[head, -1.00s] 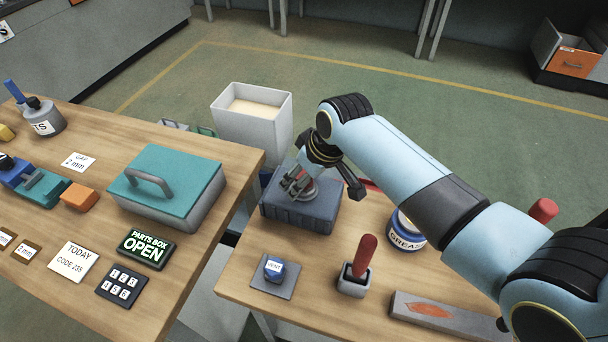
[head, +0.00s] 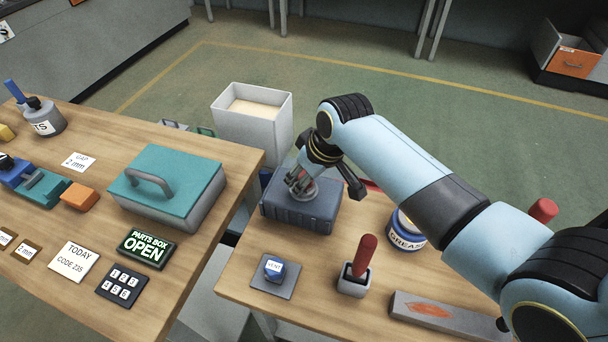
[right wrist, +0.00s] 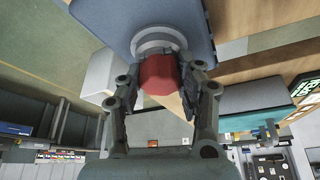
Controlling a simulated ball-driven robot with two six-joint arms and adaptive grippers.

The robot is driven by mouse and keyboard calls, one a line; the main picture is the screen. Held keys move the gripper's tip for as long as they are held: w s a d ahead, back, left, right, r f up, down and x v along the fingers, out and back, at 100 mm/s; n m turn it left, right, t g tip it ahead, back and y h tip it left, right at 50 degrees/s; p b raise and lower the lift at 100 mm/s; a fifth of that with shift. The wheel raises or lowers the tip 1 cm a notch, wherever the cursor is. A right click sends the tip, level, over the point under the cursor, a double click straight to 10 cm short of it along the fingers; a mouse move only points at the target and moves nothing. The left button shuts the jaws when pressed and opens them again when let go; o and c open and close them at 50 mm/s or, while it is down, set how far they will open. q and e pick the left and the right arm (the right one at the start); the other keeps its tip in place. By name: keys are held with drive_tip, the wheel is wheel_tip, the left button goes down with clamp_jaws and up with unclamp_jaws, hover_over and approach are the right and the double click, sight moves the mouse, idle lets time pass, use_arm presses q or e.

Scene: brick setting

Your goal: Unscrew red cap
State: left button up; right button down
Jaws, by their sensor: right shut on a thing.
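The red cap (right wrist: 158,75) shows in the right wrist view between the two fingers of my right gripper (right wrist: 160,85). The fingers are shut on its sides. Beyond the cap is a pale round collar (right wrist: 160,42) on the blue-grey box (right wrist: 120,18). In the head view my right gripper (head: 302,183) is over the top of the blue-grey box (head: 320,212), and its fingers hide most of the cap. I cannot tell whether the cap is still seated in the collar. My left gripper is not in view.
A white bin (head: 252,125) stands behind. A teal-lidded box (head: 165,185) sits on the left table.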

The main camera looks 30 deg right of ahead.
drive_tip(key=shift+d+r+n+y+p, duration=0.1)
drive_tip(key=shift+n+y+p, duration=0.25)
drive_tip(key=shift+n, duration=0.65)
drive_tip(key=shift+n+g+y, duration=0.25)
drive_tip(key=shift+n+g, duration=0.15)
drive_tip(key=shift+n, duration=0.5)
drive_tip(key=n, duration=0.3)
drive_tip(key=shift+g+y, duration=0.4)
drive_tip(key=n, duration=0.1)
drive_tip(key=n+b, duration=0.1)
drive_tip(key=n+g+b, duration=0.1)
drive_tip(key=shift+f+n+y, duration=0.25)
drive_tip(key=shift+n+y, duration=0.15)
drive_tip(key=n+g+b, duration=0.1)
drive_tip(key=n, duration=0.2)
drive_tip(key=shift+r, duration=0.1)
